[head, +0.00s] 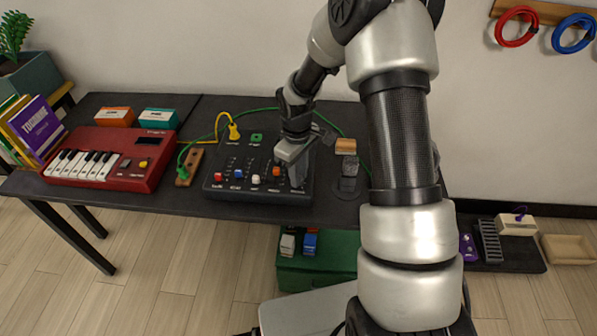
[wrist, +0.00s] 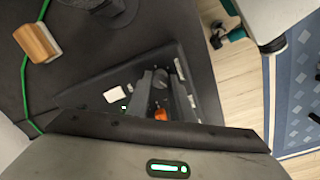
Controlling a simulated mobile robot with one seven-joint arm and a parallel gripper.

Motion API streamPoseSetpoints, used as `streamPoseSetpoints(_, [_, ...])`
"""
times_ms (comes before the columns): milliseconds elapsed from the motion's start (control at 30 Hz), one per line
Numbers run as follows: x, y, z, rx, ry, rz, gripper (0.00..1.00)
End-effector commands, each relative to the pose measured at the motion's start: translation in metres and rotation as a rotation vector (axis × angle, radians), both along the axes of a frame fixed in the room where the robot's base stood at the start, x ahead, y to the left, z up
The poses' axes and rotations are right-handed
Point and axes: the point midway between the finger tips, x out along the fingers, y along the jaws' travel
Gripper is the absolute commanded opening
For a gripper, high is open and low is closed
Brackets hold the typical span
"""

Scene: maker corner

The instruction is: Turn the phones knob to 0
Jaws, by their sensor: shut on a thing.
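The black mixer (head: 235,190) lies on the dark table, with sliders and a row of coloured knobs along its front. My gripper (head: 297,178) reaches down over the mixer's right part, just right of the orange knob (head: 276,172). In the wrist view my gripper (wrist: 160,88) is shut around a dark grey knob (wrist: 160,79), which I take for the phones knob; the fingers hide part of it. The orange knob (wrist: 160,114) shows close beside it. The knob's label and pointer cannot be read.
A red keyboard (head: 108,168) stands left of the mixer. A yellow plug (head: 234,132) and green cable are behind it. A wooden block (head: 346,146) and a dark stand (head: 348,182) are close on the right. A green box (head: 317,277) is below the table.

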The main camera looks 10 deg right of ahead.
Motion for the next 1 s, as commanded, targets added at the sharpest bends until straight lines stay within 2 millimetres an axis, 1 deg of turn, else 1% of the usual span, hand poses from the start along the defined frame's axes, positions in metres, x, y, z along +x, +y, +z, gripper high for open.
streamPoseSetpoints(33, [0.001,-0.0003,0.0025,0.0,-0.003,0.043,0.0])
streamPoseSetpoints(200, [0.0007,-0.0005,0.0022,0.001,-0.002,0.191,0.0])
streamPoseSetpoints(500, [0.0008,-0.0004,0.0019,0.0,-0.003,0.382,0.0])
streamPoseSetpoints(700, [0.0008,-0.0003,0.0013,0.0,-0.004,0.452,0.0])
streamPoseSetpoints(1000, [0.0009,-0.0001,0.0008,0.0,-0.004,0.482,0.0])
